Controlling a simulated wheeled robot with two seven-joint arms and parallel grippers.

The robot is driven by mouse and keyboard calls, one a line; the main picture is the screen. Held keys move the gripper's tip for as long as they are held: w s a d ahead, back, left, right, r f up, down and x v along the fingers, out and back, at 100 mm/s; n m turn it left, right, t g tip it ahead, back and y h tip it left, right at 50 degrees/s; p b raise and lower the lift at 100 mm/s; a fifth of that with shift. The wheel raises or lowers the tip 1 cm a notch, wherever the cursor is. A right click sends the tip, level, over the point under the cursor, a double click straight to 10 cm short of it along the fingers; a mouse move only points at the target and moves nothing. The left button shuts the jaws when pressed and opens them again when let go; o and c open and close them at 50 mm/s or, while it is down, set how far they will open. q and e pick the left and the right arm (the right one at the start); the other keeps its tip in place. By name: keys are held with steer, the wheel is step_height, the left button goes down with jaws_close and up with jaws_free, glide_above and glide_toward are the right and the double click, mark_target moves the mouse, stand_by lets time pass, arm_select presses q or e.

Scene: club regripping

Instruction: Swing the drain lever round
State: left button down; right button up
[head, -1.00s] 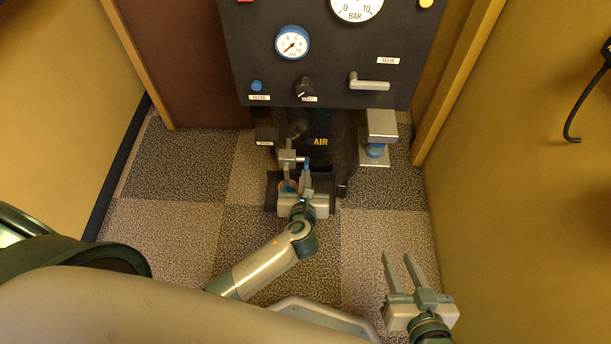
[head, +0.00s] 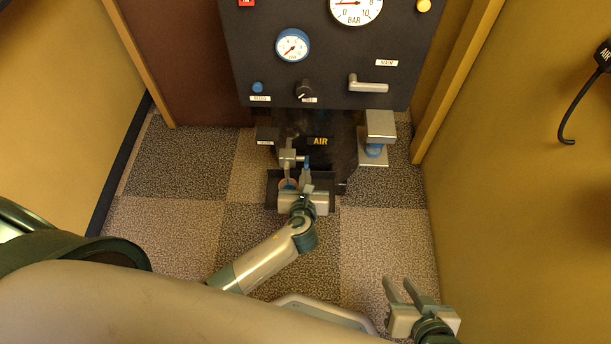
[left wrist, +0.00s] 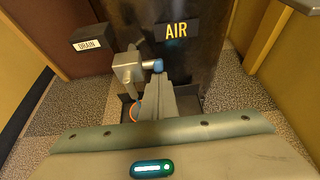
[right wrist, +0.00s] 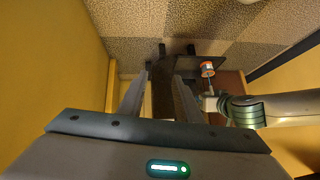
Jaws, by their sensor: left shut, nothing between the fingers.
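The drain valve (head: 287,158) is a small grey block low on the front of the dark AIR tank (head: 345,150). Its lever has a blue tip (head: 304,161) that points to the right; the tip also shows in the left wrist view (left wrist: 154,65). My left gripper (head: 306,178) is shut and empty, its fingertips just below and very close to the blue tip. I cannot tell whether they touch it. A DRAIN label (left wrist: 89,44) sits left of the valve. My right gripper (head: 398,284) is open and empty at the lower right, well away from the tank.
A dark tray (head: 325,208) with an orange-rimmed cup (head: 288,184) lies under the valve. Above hangs a dark panel (head: 330,75) with gauges, a knob and a grey handle (head: 368,85). A silver block (head: 380,124) stands right of the tank. Carpet is clear on both sides.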

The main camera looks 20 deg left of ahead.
steer(key=shift+s+d+f+g+p, duration=0.15)
steer(key=shift+s+d+g+p, duration=0.15)
steer(key=shift+d+p, duration=0.15)
